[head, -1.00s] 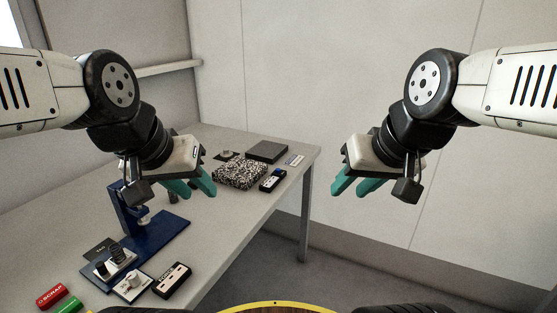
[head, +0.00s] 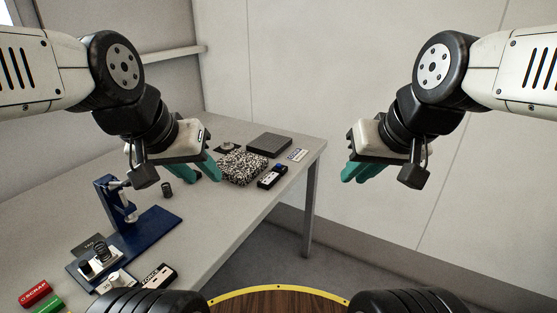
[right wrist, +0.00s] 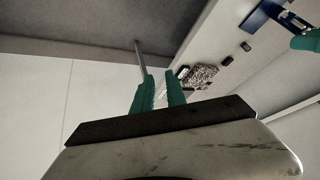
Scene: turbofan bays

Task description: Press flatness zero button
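A small black and blue device (head: 272,177) lies on the table beside a speckled black-and-white block (head: 242,168). Its lettering and any zero button are too small to make out. My left gripper (head: 206,172) hangs in front of the speckled block in the picture, its teal fingers apart and empty. My right gripper (head: 358,173) is off the table's right side, over open floor. In the right wrist view its two teal fingers (right wrist: 159,92) are apart with nothing between them. The speckled block also shows there (right wrist: 200,76), beyond the fingers.
The grey table (head: 240,223) has a dark flat plate (head: 269,145) and a small label card (head: 298,155) at the back. A blue stand (head: 150,235), a device marked FORCE (head: 158,276) and a red SCRAP block (head: 36,292) are nearer. Floor right of the table is clear.

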